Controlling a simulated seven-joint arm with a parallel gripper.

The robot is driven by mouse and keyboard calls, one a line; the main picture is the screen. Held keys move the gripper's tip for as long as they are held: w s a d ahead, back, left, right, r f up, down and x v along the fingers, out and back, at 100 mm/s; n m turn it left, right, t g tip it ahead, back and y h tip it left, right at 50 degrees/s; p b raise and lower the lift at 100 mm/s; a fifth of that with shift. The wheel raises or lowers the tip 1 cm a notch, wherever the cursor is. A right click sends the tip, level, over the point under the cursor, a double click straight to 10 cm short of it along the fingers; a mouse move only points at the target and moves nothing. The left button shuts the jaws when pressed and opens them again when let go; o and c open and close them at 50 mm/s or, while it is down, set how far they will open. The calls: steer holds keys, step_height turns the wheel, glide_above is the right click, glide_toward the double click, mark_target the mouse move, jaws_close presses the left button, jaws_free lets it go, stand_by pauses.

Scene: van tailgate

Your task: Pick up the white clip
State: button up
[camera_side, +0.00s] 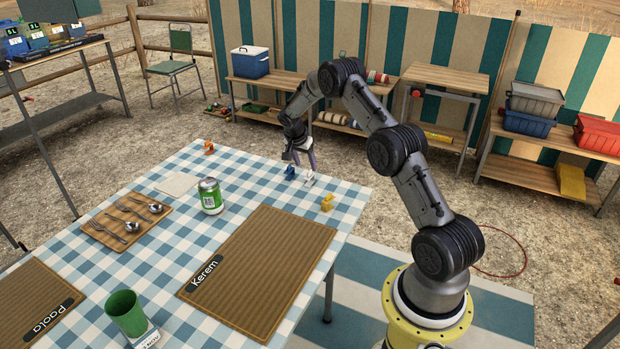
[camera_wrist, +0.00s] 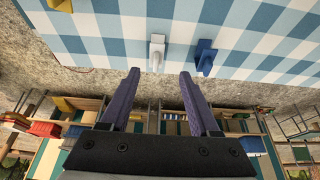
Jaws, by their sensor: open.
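The white clip (camera_side: 309,179) stands on the checked tablecloth near the table's far right edge. It also shows in the wrist view (camera_wrist: 157,52), at the top centre, just beyond the fingertips. My gripper (camera_side: 303,160) is above the table's far edge, close to the white clip and apart from it. In the wrist view my gripper (camera_wrist: 160,76) has its two purple fingers spread with nothing between them. A blue clip (camera_side: 289,172) stands just left of the white clip; in the wrist view the blue clip (camera_wrist: 205,57) is to its right.
A yellow clip (camera_side: 327,202) stands nearer on the right, and an orange clip (camera_side: 209,148) at the far left. A green can (camera_side: 210,196), a cutlery board (camera_side: 127,222), a brown placemat (camera_side: 262,266) and a green cup (camera_side: 127,313) are on the table. Cloth around the clips is clear.

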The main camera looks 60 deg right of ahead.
mark_target(310, 170)
steer(key=shift+s+x, duration=0.15)
steer(key=shift+x, duration=1.3)
steer(key=shift+s+x, duration=0.15)
steer(key=shift+x, duration=1.3)
steer(key=shift+d+r, duration=0.15)
jaws_close()
